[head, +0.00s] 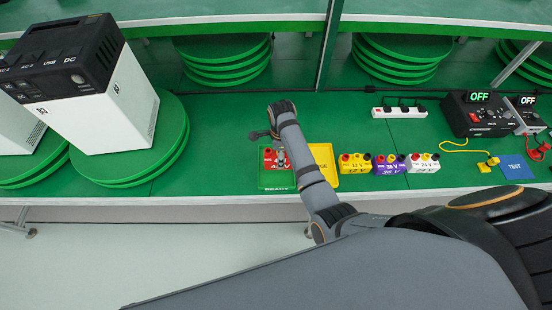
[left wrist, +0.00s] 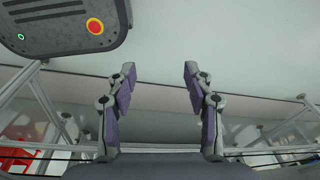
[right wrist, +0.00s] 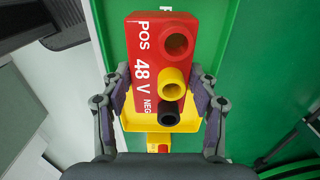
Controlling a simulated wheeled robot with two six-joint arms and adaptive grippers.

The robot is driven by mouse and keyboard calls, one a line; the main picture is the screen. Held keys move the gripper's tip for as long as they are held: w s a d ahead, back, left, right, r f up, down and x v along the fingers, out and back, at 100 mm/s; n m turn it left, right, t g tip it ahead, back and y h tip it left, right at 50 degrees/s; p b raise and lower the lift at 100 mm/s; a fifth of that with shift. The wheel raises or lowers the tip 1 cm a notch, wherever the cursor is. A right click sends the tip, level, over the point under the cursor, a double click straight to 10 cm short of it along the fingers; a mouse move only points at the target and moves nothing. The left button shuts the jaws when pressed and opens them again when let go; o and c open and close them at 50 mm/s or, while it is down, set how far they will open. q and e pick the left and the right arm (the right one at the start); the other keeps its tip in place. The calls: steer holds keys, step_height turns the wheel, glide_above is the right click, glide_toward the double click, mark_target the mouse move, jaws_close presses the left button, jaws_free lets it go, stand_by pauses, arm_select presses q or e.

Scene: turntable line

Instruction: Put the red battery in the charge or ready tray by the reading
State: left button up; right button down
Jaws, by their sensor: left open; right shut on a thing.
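The red 48 V battery (head: 268,157) is at the green READY tray (head: 276,189) in the head view, partly hidden by my right gripper (head: 279,152). In the right wrist view my right gripper (right wrist: 160,88) is shut on the red battery (right wrist: 146,40), with its red, yellow and black sockets facing the camera. Whether it rests on the tray floor or hangs just above cannot be told. The yellow CHARGE tray (head: 331,178) is directly right of the green one, partly hidden by my arm. My left gripper (left wrist: 154,90) is open and empty in the left wrist view.
Yellow (head: 355,164), purple (head: 390,163) and white (head: 423,162) batteries stand right of the trays. A black meter (head: 478,119) reads OFF, with a yellow probe (head: 488,164) and a blue TEST pad (head: 516,168) nearby. A white power station (head: 110,115) stands on a green turntable at left.

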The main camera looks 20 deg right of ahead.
mark_target(276, 160)
steer(key=shift+w+a+f, duration=0.25)
steer(key=shift+w+f, duration=0.1)
steer(key=shift+f, duration=0.15)
steer(key=shift+w+a+f, duration=0.2)
steer(key=shift+a+f, duration=0.1)
steer(key=shift+f, duration=0.15)
arm_select(q)
steer(key=shift+s+a, duration=0.1)
steer(key=shift+s, duration=0.45)
arm_select(e)
steer(key=shift+f, duration=1.55)
arm_select(q)
steer(key=shift+f, duration=0.1)
arm_select(e)
steer(key=shift+f, duration=0.15)
steer(key=shift+c, duration=1.9)
jaws_free()
